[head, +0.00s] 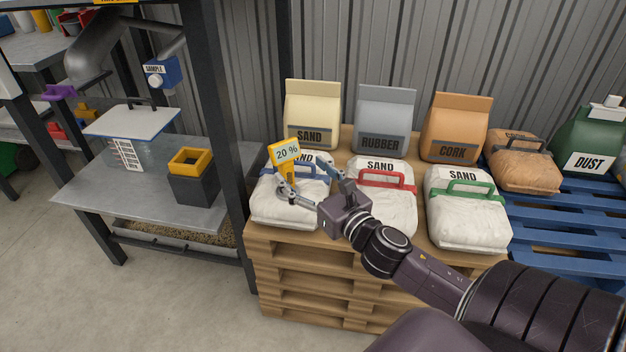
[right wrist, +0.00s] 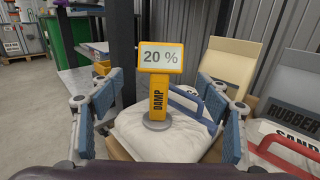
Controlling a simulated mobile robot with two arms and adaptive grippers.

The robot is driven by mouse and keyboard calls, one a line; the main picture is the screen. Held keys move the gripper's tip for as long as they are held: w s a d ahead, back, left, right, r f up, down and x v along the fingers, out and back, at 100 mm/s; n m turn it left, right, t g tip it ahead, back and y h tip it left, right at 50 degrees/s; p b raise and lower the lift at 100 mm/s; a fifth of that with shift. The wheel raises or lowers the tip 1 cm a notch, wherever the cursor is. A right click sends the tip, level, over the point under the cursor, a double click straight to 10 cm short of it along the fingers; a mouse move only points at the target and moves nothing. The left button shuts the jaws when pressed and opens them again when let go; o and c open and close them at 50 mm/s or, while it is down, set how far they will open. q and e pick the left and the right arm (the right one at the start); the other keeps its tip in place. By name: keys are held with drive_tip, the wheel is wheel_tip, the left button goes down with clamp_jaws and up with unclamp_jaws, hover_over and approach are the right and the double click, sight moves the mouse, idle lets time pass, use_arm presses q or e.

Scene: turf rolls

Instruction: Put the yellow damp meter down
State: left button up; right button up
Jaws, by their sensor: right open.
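The yellow damp meter (head: 285,153) stands upright on the white sand bag with the blue handle (head: 272,211), at the left of the pallet stack. Its screen reads 20 %. In the right wrist view the damp meter (right wrist: 158,85) shows its "DAMP" stem and round grey foot on the bag (right wrist: 185,143). My right gripper (head: 310,184) is open. Its two blue-padded fingers stand wide apart on either side of the meter, with clear gaps in the right wrist view (right wrist: 163,105). My left gripper is not in view.
White sand bags with a red handle (head: 388,207) and a green handle (head: 468,222) lie to the right. Upright sand (head: 312,112), rubber (head: 386,115) and cork (head: 456,122) bags stand behind. A dark rack post (head: 222,120) rises close to the left.

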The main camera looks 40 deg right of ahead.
drive_tip(key=shift+s+a, duration=0.15)
drive_tip(key=shift+s, duration=1.9)
